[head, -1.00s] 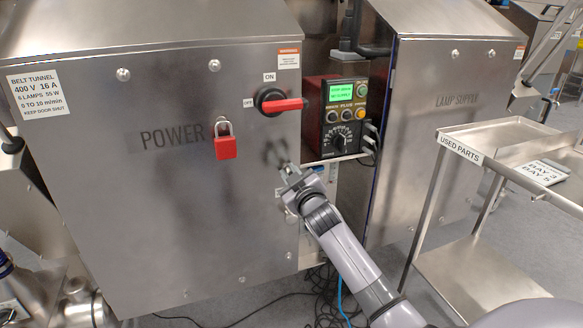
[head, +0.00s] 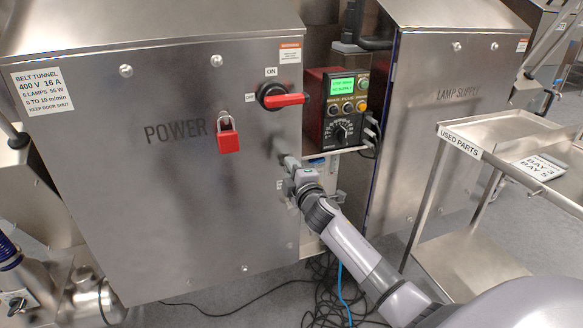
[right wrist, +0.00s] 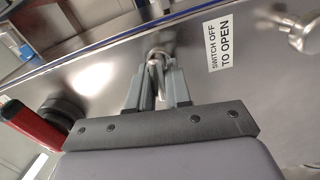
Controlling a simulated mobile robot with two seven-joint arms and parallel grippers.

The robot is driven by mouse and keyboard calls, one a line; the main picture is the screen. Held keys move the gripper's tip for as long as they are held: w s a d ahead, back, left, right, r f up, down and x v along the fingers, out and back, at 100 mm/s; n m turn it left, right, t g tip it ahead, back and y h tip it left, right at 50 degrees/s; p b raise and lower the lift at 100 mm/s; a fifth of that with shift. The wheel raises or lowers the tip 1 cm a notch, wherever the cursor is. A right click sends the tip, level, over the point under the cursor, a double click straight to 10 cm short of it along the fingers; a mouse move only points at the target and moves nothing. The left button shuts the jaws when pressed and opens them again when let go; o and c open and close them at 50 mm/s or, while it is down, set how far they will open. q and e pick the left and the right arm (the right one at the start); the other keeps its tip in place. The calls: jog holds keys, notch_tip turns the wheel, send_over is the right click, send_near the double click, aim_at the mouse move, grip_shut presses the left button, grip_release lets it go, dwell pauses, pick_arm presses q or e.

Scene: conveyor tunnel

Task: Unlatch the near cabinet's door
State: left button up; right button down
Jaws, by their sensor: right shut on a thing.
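The near cabinet's door (head: 200,220) is a steel panel marked POWER; it appears closed. My right gripper (head: 283,170) is at the door's right edge, below the red switch. In the right wrist view its fingers (right wrist: 157,88) are shut on a small metal latch (right wrist: 156,62). The latch is partly hidden between the fingers, and the gripper covers it in the head view. A label (right wrist: 218,45) beside it reads SWITCH OFF TO OPEN. The red switch handle (head: 288,100) lies horizontal, pointing right. My left gripper is not in view.
A red padlock (head: 228,140) hangs on the door. Another metal fitting (right wrist: 302,32) stands on the panel beyond the label. A control box (head: 338,108) sits right of the cabinet, near the LAMP SUPPLY cabinet (head: 440,140). A USED PARTS cart (head: 462,143) stands at the right. Cables lie on the floor.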

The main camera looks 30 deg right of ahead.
jog(key=shift+n, duration=1)
jog(key=c, duration=1.1)
grip_release()
jog(key=shift+c, duration=0.2)
jog(key=shift+f, duration=0.1)
jog(key=p+v, duration=0.1)
jog(key=v, duration=0.6)
jog(key=shift+p, duration=0.3)
